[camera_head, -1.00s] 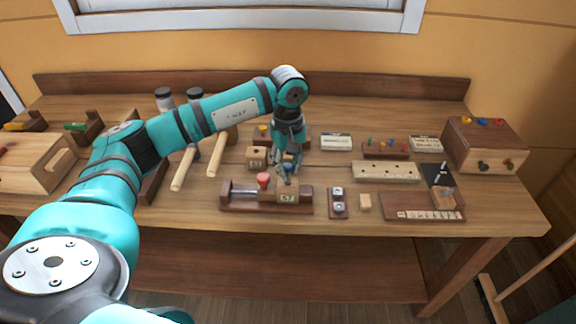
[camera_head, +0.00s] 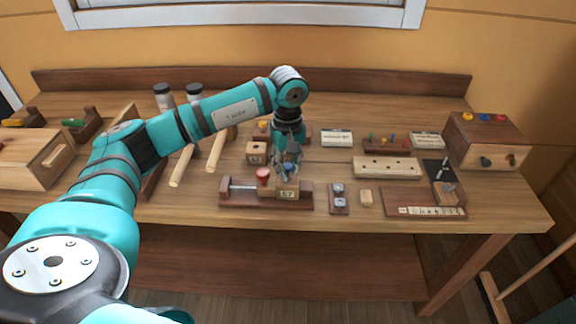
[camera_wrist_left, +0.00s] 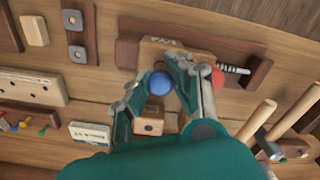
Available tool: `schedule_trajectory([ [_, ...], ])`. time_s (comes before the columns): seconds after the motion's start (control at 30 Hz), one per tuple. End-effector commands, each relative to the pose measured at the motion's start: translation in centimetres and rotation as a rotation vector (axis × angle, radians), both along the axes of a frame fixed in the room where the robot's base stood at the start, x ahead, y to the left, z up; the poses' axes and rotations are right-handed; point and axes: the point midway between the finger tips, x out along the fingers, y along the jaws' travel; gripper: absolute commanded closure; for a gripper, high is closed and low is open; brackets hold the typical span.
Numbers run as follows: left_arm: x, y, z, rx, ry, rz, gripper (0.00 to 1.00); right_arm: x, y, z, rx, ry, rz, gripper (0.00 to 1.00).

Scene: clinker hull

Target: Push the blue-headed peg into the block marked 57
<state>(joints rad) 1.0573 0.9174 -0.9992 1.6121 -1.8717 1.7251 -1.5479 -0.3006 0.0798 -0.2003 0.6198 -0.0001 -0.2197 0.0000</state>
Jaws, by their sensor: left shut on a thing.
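The block marked 57 (camera_head: 289,195) is pale wood and sits at the right end of a dark wooden vise-like base (camera_head: 237,205) with a red knob (camera_head: 263,174). My left gripper (camera_head: 287,172) points down just at the block's top and is shut on the blue-headed peg. In the left wrist view the round blue head (camera_wrist_left: 160,83) shows between the fingertips, beside the block marked 57 (camera_wrist_left: 153,53). The peg's shaft is hidden, so I cannot tell how deep it sits. My right gripper is not in view.
A small wooden block with a dark hole (camera_head: 257,152) stands behind the base. Two mallets (camera_head: 216,152) lie to the left. A dark plate with two metal pieces (camera_head: 339,200), a small wooden piece (camera_head: 366,198) and a long holed board (camera_head: 388,168) lie to the right.

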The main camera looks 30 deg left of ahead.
Motion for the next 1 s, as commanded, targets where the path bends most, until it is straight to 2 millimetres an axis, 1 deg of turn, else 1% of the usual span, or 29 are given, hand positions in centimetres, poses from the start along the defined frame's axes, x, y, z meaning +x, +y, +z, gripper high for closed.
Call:
schedule_trajectory([
  [0.03, -0.1, 0.0, -0.4, 0.001, 0.003, -0.001, 0.92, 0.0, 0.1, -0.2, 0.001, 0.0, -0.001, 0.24],
  [0.07, -0.1, 0.0, -0.3, 0.001, 0.003, -0.001, 0.95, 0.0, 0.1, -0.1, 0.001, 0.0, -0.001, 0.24],
  [0.13, -0.1, 0.0, -0.3, 0.0, 0.004, -0.001, 0.96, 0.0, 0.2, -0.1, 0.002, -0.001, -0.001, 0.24],
  [0.17, -0.1, 0.0, -0.3, 0.0, 0.004, -0.001, 0.78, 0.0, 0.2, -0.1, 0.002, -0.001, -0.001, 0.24],
  [0.33, -0.1, 0.0, -0.2, 0.0, 0.004, -0.001, 0.55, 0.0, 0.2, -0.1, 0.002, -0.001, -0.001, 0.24],
  [0.67, 0.0, 0.0, 0.1, 0.0, 0.002, -0.001, 0.54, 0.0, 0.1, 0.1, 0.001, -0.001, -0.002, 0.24],
  [0.77, 0.0, 0.0, 0.9, 0.0, 0.001, -0.001, 0.54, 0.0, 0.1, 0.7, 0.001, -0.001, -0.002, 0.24],
  [1.0, 0.0, 0.0, 3.9, 0.001, 0.001, -0.001, 0.54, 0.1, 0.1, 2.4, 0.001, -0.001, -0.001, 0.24],
])
